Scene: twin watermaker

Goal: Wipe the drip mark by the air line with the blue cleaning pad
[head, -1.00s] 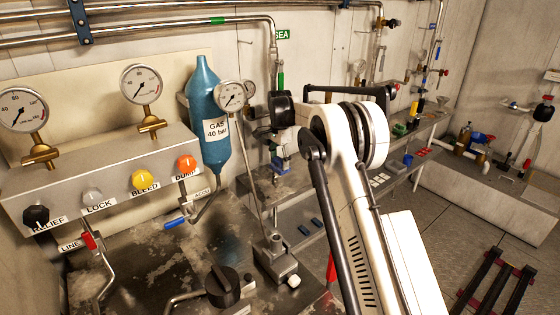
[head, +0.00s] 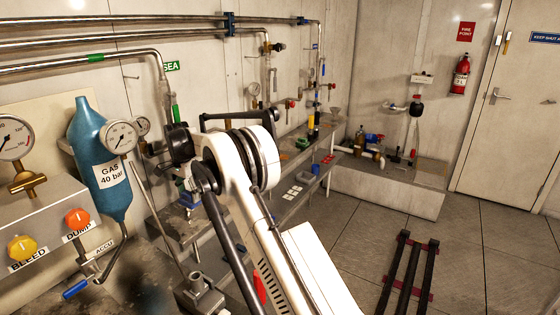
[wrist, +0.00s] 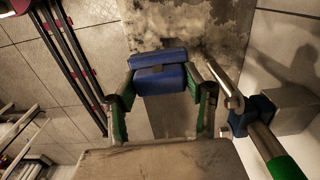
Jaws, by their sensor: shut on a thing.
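In the wrist view, my gripper (wrist: 160,84) has green-sided fingers shut on the blue cleaning pad (wrist: 158,58). The pad looks like a thick blue block with a dark strip across its middle. It is held in front of a worn, pale-stained metal surface (wrist: 222,28); I cannot tell whether it touches. I cannot identify the air line for certain.
A pipe with a blue collar (wrist: 240,118) stands close right of my gripper in the wrist view. In the head view, a blue gas bottle (head: 100,165) and gauges stand at left. A dark rack (head: 408,275) lies on the floor at right, with open floor around it.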

